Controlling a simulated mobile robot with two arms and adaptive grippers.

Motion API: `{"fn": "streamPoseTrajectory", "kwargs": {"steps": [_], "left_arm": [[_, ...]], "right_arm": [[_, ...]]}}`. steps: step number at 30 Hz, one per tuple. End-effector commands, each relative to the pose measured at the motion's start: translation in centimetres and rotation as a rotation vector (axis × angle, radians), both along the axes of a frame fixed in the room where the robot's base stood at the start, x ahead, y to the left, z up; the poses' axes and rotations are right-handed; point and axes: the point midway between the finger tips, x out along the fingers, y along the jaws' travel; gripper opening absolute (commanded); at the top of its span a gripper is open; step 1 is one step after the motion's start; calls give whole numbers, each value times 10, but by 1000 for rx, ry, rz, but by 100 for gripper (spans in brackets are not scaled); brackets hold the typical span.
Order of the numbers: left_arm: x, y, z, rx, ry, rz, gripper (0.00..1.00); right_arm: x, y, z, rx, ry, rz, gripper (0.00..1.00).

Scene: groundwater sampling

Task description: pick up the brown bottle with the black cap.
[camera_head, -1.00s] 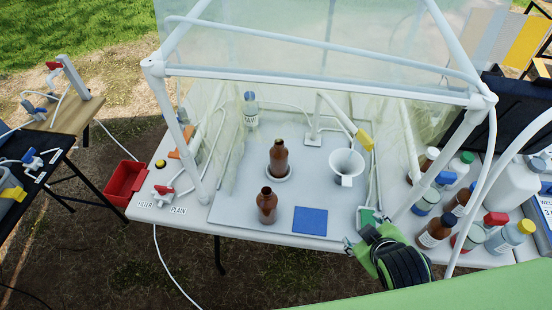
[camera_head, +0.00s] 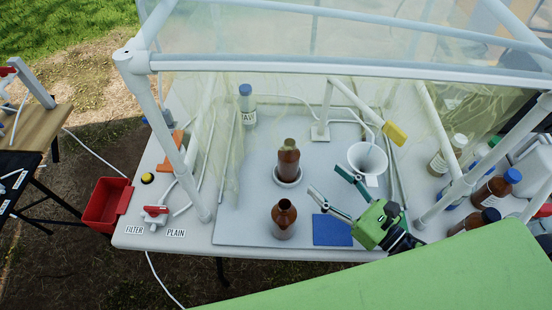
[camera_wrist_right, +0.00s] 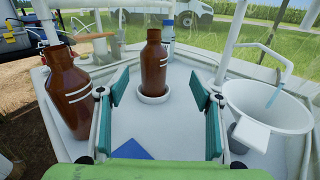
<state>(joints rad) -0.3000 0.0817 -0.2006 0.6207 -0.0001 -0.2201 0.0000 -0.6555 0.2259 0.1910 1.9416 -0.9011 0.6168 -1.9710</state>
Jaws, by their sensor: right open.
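Two brown bottles without visible caps stand upright on the grey tray (camera_head: 235,225). One brown bottle (camera_head: 288,162) stands in a round white dish, and the front brown bottle (camera_head: 284,220) stands nearer the table's front edge. A brown bottle with a dark, seemingly black cap (camera_head: 472,224) is at the right, partly hidden behind the green edge. My right gripper (camera_head: 331,184) is open and empty over the tray. In the right wrist view its fingers (camera_wrist_right: 159,92) point towards the bottle in the dish (camera_wrist_right: 153,64), apart from it; the front bottle (camera_wrist_right: 72,95) is left of them. My left gripper is not in view.
A white funnel (camera_head: 368,160) stands right of the dish, and a blue pad (camera_head: 332,230) lies below the gripper. White frame posts (camera_head: 185,160) and clear sheeting surround the tray. A blue-capped brown bottle (camera_head: 495,190) and others crowd the right. A red bin (camera_head: 105,205) is at left.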

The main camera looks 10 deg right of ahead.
Motion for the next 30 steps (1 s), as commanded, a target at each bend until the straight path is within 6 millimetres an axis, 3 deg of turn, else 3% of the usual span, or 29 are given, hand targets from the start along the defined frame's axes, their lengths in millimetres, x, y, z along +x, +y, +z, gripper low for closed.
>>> {"fn": "streamPoseTrajectory", "kwargs": {"steps": [1, 7, 16, 25, 30], "left_arm": [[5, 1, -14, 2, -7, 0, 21], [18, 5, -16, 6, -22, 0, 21], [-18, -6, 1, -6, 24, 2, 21], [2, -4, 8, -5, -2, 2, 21], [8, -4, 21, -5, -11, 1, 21]], "right_arm": [[-3, 2, -15, -21, -9, 16, 60], [0, 7, -20, -37, -20, 31, 60], [48, 33, -15, -35, -23, 31, 60], [72, 47, -19, -34, -19, 29, 60], [89, 58, -14, -31, -20, 29, 60]]}}
